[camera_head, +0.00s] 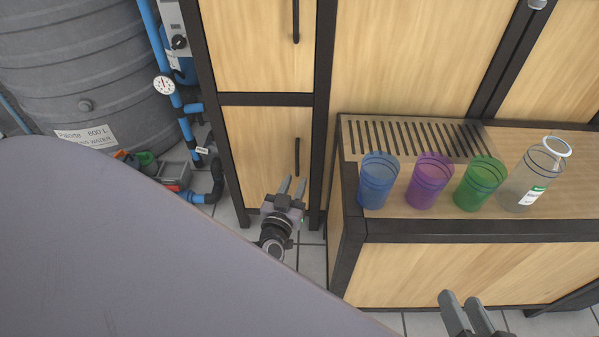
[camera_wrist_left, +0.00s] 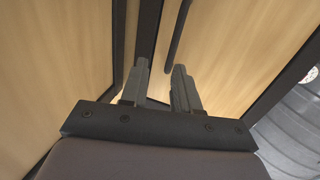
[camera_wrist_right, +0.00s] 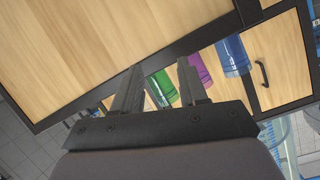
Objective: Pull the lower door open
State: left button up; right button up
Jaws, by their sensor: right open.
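The lower door (camera_head: 258,150) is a light wood panel in a dark frame, and it looks closed. Its dark vertical handle (camera_head: 297,157) is near the door's right edge. In the left wrist view the handle (camera_wrist_left: 178,38) lies beyond the fingertips, nearly in line with the right finger. My left gripper (camera_head: 292,184) is in front of the lower part of the door, just below the handle, with its fingers apart and nothing between them. My right gripper (camera_head: 462,300) is open and empty in front of the low bench at the bottom right.
A wooden bench (camera_head: 470,228) stands right of the cabinet. It holds a blue cup (camera_head: 378,182), a purple cup (camera_head: 429,182), a green cup (camera_head: 480,184) and a clear jug (camera_head: 530,180). An upper door (camera_head: 258,45), blue pipes and a grey tank (camera_head: 80,60) are nearby.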

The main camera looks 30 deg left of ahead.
aim_at(297, 165)
pick_arm(q)
jog(key=shift+w+a+f+n+y+b, duration=0.3)
jog(key=shift+w+a+f+y+b, duration=0.3)
jog(key=shift+w+a+f, duration=0.45)
jog(key=b+x, duration=0.2)
jog(key=x, duration=0.3)
jog(key=shift+w+a+b, duration=0.1)
jog(key=shift+a+b, duration=0.05)
jog(key=shift+b, duration=0.2)
jog(key=shift+w+a+r, duration=0.1)
jog(key=shift+w+a, duration=0.05)
jog(key=shift+w, duration=0.35)
pick_arm(e)
jog(key=shift+w+d+f+n+t+h, duration=0.1)
jog(key=shift+d+f+n+t+h, duration=0.2)
jog(key=shift+d+f+n+t, duration=0.3)
jog(key=shift+d+r, duration=0.1)
jog(key=shift+r, duration=0.05)
pick_arm(q)
grip_shut()
